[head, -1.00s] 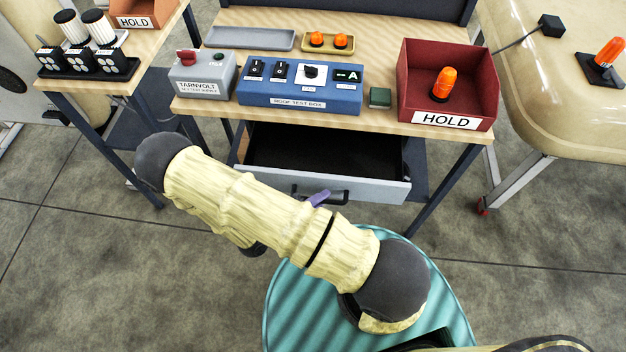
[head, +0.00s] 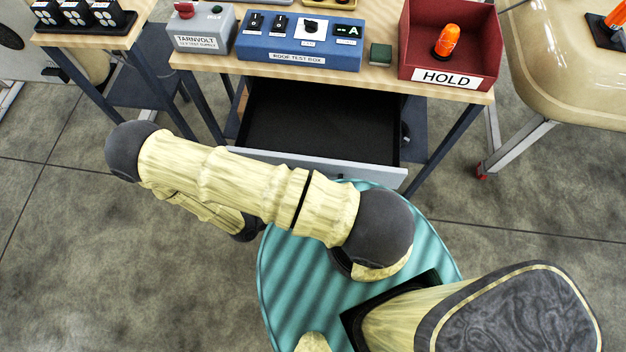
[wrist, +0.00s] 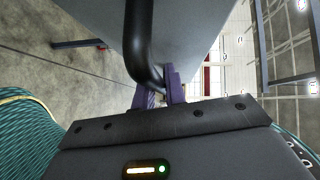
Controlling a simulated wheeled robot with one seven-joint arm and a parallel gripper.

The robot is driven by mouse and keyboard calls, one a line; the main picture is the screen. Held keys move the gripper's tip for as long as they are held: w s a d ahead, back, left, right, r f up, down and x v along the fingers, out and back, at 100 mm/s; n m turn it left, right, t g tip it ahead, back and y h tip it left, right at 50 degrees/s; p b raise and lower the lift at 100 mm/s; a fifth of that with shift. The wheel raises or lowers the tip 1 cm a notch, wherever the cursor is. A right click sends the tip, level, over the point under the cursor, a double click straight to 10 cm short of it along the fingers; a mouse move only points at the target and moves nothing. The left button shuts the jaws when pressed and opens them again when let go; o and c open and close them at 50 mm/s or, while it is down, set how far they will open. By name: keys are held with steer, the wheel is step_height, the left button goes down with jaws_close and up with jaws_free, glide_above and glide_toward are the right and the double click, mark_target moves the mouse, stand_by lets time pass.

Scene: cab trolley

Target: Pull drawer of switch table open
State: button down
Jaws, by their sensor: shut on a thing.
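The switch table (head: 378,80) stands ahead in the head view. Its drawer (head: 320,123) is pulled well out, with a dark, empty-looking inside and a pale grey front. In the wrist view my gripper (wrist: 160,92) has its purple fingers shut on the black drawer handle (wrist: 138,50), against the grey drawer front (wrist: 185,35). In the head view my arm covers the handle and the gripper.
On the tabletop are a grey supply box (head: 200,30), a blue roof test box (head: 300,45), a small green block (head: 381,55) and a red HOLD bin (head: 450,68) holding an orange beacon (head: 447,41). A cream cab panel (head: 565,80) stands at right. Floor at lower left is clear.

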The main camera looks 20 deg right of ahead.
steer(key=c, duration=1.5)
jaws_free()
steer(key=shift+o, duration=0.2)
steer(key=shift+a, duration=0.15)
steer(key=b+v, duration=0.2)
steer(key=v, duration=1.5)
steer(key=shift+a, duration=0.1)
